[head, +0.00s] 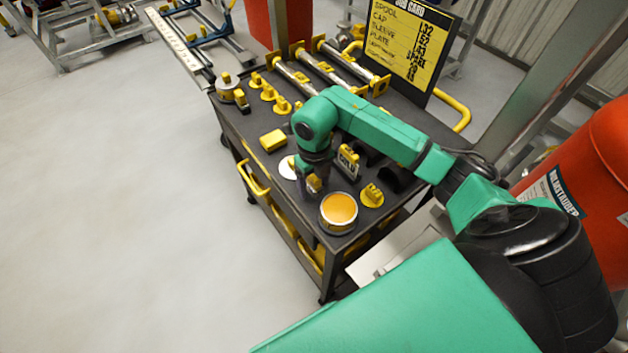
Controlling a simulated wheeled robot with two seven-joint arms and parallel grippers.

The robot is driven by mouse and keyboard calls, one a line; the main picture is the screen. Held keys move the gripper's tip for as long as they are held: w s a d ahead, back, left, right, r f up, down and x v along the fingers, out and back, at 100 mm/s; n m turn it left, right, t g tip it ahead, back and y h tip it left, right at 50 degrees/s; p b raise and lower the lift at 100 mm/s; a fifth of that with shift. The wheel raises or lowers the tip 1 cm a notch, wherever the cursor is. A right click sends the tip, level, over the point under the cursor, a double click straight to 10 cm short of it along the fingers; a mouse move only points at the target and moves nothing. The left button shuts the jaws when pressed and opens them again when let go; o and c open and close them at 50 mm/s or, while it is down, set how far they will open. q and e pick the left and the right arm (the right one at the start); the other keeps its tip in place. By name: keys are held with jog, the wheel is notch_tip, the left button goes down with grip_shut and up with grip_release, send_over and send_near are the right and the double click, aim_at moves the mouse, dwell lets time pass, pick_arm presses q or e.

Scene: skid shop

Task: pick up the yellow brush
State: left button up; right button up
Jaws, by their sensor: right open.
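My right gripper (309,187) points down over the near part of the dark cart top, with its jaws apart. A small yellow piece (314,183) shows at its fingertips, partly hidden by them; it may be the yellow brush, but it is too small to tell. I cannot tell whether the fingers touch it. A yellow block (273,140) lies on the cart to the left of my right wrist. My left gripper is not in view.
The cart (237,121) carries an orange-topped round tin (339,211), a white disc (288,167), a yellow knobbed part (371,195), several small yellow parts and metal rods (325,68). A job board (408,45) stands behind. An orange drum (590,180) is at right. Floor at left is clear.

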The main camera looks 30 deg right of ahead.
aim_at(314, 176)
jog(key=shift+f, duration=0.1)
jog(key=c, duration=1)
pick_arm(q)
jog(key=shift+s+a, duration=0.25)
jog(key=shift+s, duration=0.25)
pick_arm(e)
grip_shut()
jog(key=shift+w, duration=0.1)
notch_tip(314, 176, up, 9)
jog(key=shift+r+b, duration=0.15)
jog(key=shift+b, duration=0.7)
pick_arm(q)
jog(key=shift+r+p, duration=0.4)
jog(key=shift+p, duration=0.85)
pick_arm(e)
notch_tip(314, 176, up, 11)
